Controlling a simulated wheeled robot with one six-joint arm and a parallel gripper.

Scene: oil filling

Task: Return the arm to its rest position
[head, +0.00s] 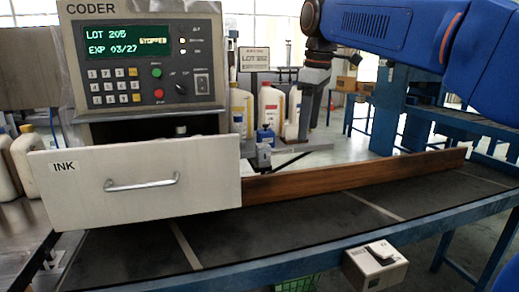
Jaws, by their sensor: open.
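My blue arm (400,38) reaches in from the upper right. My gripper (308,118) hangs below its dark wrist, beyond the conveyor's wooden rail. It looks small and dark there, and I see nothing held in it. The coder (145,55) stands at the left, with a green screen reading LOT 205, EXP 03/27 and STOPPED. Its INK drawer (140,200) is pulled out toward me, to the left of my gripper. A bottle top (181,130) shows just above the drawer front; the rest of the drawer's inside is hidden.
The dark conveyor belt (300,222) runs across the front and is clear, with a wooden rail (350,175) behind it. White and yellow jugs (272,110) and a blue container stand behind. A box (375,267) is mounted below the conveyor's edge. Pale jugs (30,158) stand at the left.

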